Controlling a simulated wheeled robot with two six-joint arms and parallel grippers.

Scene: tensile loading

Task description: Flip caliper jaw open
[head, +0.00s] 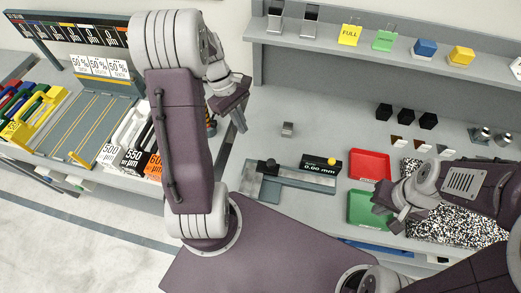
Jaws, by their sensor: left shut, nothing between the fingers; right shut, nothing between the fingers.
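The caliper (292,179) lies on the grey bench in the middle of the head view. It has a grey beam, a black display reading 0.00 mm (322,169), a yellow knob (332,161) and a black knob (270,163) at its left part. Its grey jaws (262,188) are at the left end; whether they touch is too small to tell. My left gripper (240,121) is shut and empty, above and left of the caliper in the picture, apart from it. My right gripper (385,213) is shut and empty over the green tray, right of the caliper.
A red tray (369,165) and a green tray (360,208) lie right of the caliper. A speckled mat (455,228) is at the right. A shelf (390,62) with coloured blocks runs along the back.

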